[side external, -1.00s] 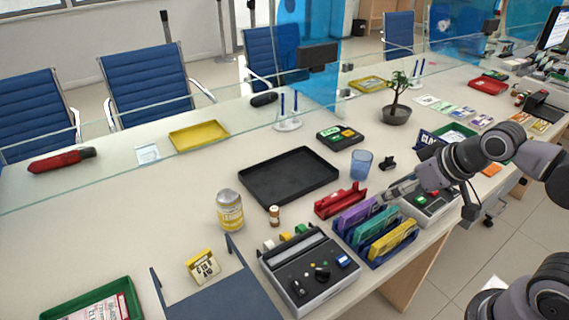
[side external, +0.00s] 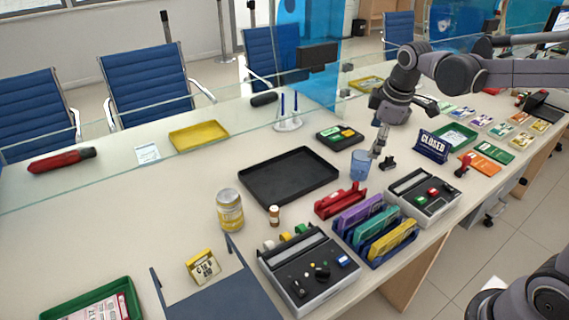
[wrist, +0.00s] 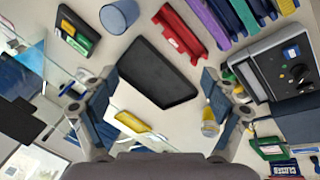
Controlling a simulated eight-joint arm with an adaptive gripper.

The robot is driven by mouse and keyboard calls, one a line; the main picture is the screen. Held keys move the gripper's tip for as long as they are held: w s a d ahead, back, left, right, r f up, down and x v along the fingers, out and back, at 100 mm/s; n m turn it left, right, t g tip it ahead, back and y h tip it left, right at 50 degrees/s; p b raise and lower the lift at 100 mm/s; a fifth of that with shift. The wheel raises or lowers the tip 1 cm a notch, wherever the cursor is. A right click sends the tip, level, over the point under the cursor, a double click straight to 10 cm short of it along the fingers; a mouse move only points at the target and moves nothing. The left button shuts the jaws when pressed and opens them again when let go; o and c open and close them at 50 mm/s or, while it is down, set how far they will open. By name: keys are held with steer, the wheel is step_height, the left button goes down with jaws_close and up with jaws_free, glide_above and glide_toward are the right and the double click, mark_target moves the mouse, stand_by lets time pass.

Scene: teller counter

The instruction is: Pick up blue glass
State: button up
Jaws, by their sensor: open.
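The blue glass (side external: 360,165) is a translucent blue tumbler standing upright on the counter, right of the black tray (side external: 290,176). My gripper (side external: 376,152) points down just right of and above the glass in the side view, apart from it as far as I can tell. In the wrist view the glass (wrist: 119,15) is at the top edge, partly cut off. My gripper's fingers (wrist: 158,125) are spread wide there with nothing between them.
A red stapler-like holder (side external: 341,200) and a blue rack of coloured packs (side external: 374,229) stand in front of the glass.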

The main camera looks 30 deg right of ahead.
steer(key=w+d+f+n+g, duration=0.2)
steer(key=w+d+f+n, duration=0.25)
steer(key=w, duration=0.25)
steer(key=n+g, duration=0.2)
steer(key=n, duration=0.2)
glide_above(362, 167)
steer(key=w+d, duration=0.1)
steer(key=w, duration=0.1)
step_height(362, 167, down, 7)
steer(key=shift+h, duration=0.3)
steer(key=shift+w+d+f, duration=0.1)
steer(key=shift+d+f, duration=0.2)
steer(key=shift+f, duration=1.4)
steer(key=shift+d+f, duration=0.3)
steer(key=shift+f, duration=1.4)
steer(key=shift+w+d+f, duration=0.1)
steer(key=shift+d+f, duration=0.2)
steer(key=shift+f, duration=1.4)
steer(key=c, duration=1.4)
